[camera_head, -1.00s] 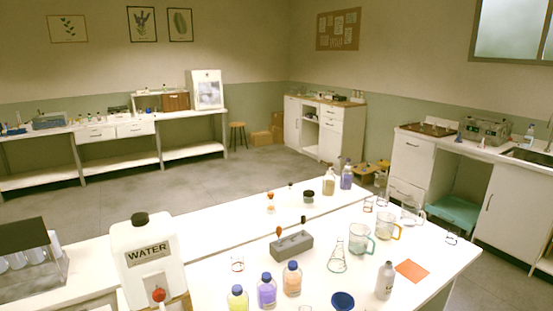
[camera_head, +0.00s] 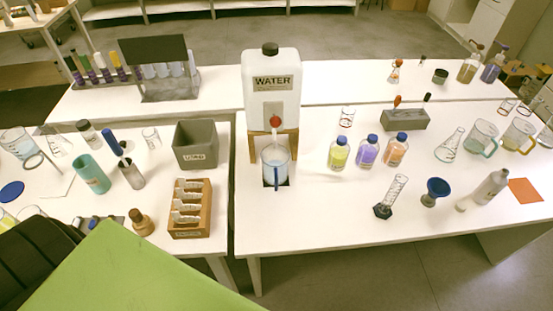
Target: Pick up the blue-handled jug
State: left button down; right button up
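The blue-handled jug (camera_head: 275,167) is a clear jug whose blue handle faces me. It stands upright under the red tap of the white water tank (camera_head: 271,88), at the front of the tank's wooden stand. A pale bluish content seems to show inside it; how full it is I cannot tell. Two other clear jugs stand at the right of the table, one with a teal handle (camera_head: 480,138) and one with a yellow handle (camera_head: 517,135). Neither of my grippers is in view.
Yellow, purple and orange bottles (camera_head: 367,151) stand right of the jug. A grey bin (camera_head: 196,145) and a wooden holder (camera_head: 190,208) stand left of it, across a gap between tables. The white tabletop in front of the jug (camera_head: 300,225) is clear. A green surface fills the lower left.

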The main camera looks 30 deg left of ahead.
aim_at(275, 161)
jog(key=l+u, duration=0.25)
jog(key=u, duration=0.15)
jog(key=i+l+u, duration=0.1)
jog(key=l+u, duration=0.2)
jog(key=u, duration=0.15)
